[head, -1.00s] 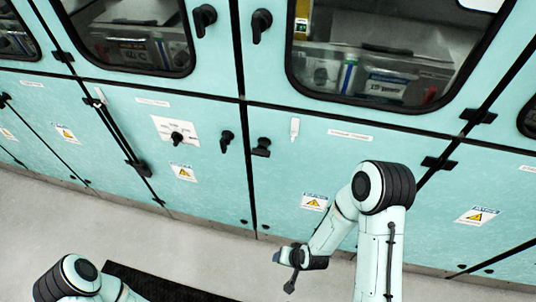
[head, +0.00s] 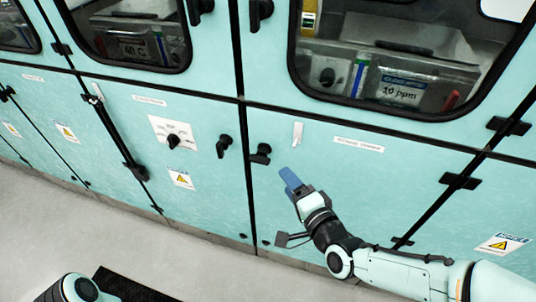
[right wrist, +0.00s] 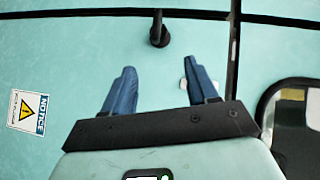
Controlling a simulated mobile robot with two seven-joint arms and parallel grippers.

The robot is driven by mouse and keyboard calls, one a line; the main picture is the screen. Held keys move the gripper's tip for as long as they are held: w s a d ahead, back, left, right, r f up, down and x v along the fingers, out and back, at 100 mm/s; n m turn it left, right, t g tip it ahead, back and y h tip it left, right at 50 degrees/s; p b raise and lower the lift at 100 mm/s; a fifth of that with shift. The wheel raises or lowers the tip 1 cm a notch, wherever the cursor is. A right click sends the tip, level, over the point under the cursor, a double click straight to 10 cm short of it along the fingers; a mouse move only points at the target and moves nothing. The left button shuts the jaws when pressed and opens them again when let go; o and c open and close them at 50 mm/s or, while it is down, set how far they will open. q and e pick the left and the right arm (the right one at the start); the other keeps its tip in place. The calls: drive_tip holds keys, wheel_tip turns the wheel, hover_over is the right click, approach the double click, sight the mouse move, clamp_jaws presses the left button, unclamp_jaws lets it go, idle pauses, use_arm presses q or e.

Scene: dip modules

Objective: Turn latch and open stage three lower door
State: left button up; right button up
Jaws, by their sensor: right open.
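The stage three lower door (head: 400,185) is a pale teal panel, shut, with a label (head: 358,143) near its top. Its black latch (head: 261,153) sits at the upper left edge of the door; it also shows in the right wrist view (right wrist: 159,32) at the top centre. My right gripper (head: 288,178) is in front of the door, just below and right of the latch. In the right wrist view its two blue fingers (right wrist: 157,75) are apart with nothing between them, and the latch lies beyond the fingertips. My left gripper is out of view.
A small white fitting (head: 297,133) is on the door right of the latch. The neighbouring left door carries a black handle (head: 223,146) and a rotary switch (head: 174,140). Black hinges (head: 459,181) line the right edge. Grey floor (head: 190,255) is clear in front.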

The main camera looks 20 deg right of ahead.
sight(269, 159)
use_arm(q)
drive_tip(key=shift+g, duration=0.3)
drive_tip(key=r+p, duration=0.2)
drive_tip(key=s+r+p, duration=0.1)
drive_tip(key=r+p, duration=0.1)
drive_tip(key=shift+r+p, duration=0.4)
use_arm(e)
drive_tip(key=x, duration=1.2)
drive_tip(key=shift+w+f, duration=0.2)
drive_tip(key=shift+w, duration=0.1)
drive_tip(key=shift+c, duration=0.3)
clamp_jaws()
drive_tip(key=shift+a, duration=0.1)
